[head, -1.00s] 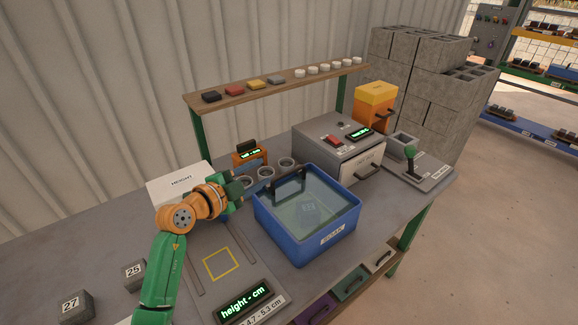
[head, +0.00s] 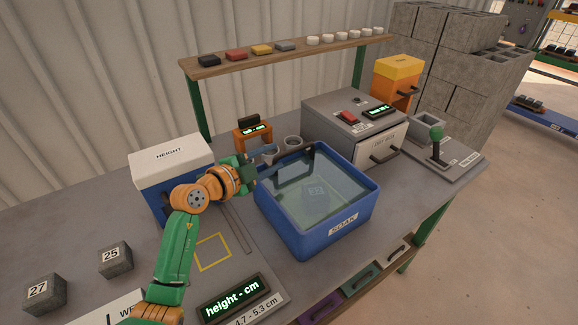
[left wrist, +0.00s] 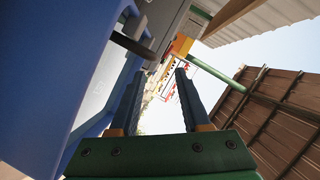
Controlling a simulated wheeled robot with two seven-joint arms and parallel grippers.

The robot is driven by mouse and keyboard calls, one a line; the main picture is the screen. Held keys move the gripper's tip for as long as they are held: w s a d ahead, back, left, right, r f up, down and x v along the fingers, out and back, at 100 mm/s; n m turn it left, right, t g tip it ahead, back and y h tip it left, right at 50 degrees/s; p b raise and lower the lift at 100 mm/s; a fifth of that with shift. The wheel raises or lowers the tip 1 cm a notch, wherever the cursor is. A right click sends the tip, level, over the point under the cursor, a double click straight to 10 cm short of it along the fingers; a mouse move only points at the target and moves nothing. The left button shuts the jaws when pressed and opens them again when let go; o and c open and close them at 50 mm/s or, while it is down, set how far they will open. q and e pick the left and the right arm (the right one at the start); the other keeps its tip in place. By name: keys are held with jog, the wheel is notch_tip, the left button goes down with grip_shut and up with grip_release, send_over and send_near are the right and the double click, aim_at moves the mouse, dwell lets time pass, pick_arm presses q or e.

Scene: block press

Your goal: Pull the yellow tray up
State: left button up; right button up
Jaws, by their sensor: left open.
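I cannot pick out a yellow tray with certainty. A dark bar (head: 291,172) shows at the tank's back left; a dark bar (left wrist: 132,44) also crosses the blue wall in the left wrist view. My left gripper (head: 268,153) is open just past the tank's back left corner. In the left wrist view its two fingers (left wrist: 158,75) are apart with nothing between them. My right gripper is out of view.
An orange bin with a yellow top (head: 398,68) stands at the back right. A yellow block (head: 262,50) is on the wooden shelf (head: 300,52). A grey machine (head: 350,125) and green-knobbed lever (head: 436,133) are right.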

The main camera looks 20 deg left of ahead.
aim_at(284, 155)
pick_arm(q)
jog(key=x, duration=0.3)
jog(key=f+x, duration=0.1)
jog(key=x, duration=0.3)
jog(key=shift+w+f+b, duration=0.15)
jog(key=shift+w+b, duration=0.1)
jog(key=shift+b, duration=0.05)
grip_shut()
jog(key=shift+s, duration=0.1)
dwell(1.1)
